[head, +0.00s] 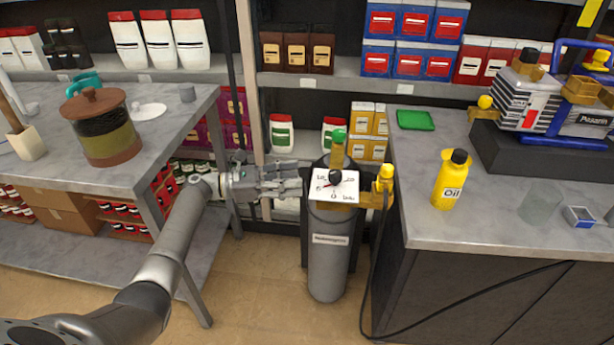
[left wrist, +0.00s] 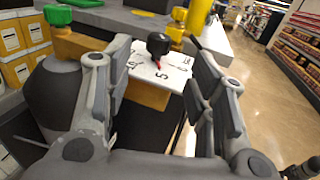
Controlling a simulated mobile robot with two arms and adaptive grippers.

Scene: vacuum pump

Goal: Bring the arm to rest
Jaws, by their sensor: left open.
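My left arm comes in from the left in the head view, and its gripper (head: 283,180) is stretched out beside the grey tank (head: 328,262). The tank stands on the floor between the two tables and has a white dial plate (head: 345,188) with a black knob (head: 335,176) on top. In the left wrist view the gripper (left wrist: 160,100) is open, its fingers apart, with the dial plate (left wrist: 150,72) and black knob (left wrist: 157,44) seen between them. Nothing is held. Whether the fingers touch the tank is unclear. My right gripper is in neither view.
A green knob (head: 338,136) and yellow valve (head: 385,176) sit on the tank top. A black hose (head: 367,280) runs right from it. The right table (head: 480,225) bears a yellow oil bottle (head: 451,180) and a pump (head: 560,100). A left table (head: 170,125) stands near my arm.

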